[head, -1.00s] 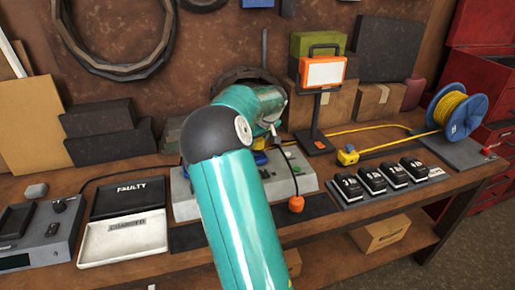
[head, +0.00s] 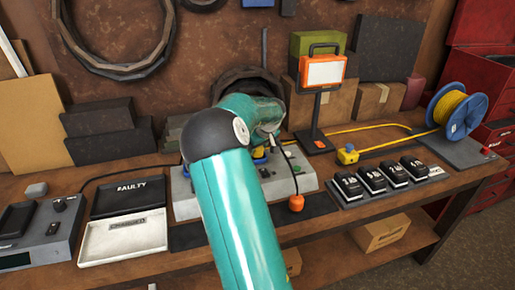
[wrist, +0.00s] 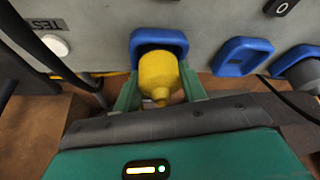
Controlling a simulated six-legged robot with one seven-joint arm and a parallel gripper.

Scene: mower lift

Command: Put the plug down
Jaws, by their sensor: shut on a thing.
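A yellow plug (wrist: 158,76) sits between the two green fingers of my gripper (wrist: 160,92) in the wrist view. The gripper is shut on it. The plug's far end meets a blue socket rim (wrist: 158,37) on a grey panel (wrist: 110,25); I cannot tell how deep it sits.
An empty blue socket (wrist: 242,56) is right of the plug. A work lamp (head: 322,72), several black batteries (head: 372,178), a yellow cable reel (head: 457,110) and two trays (head: 122,238) share the bench.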

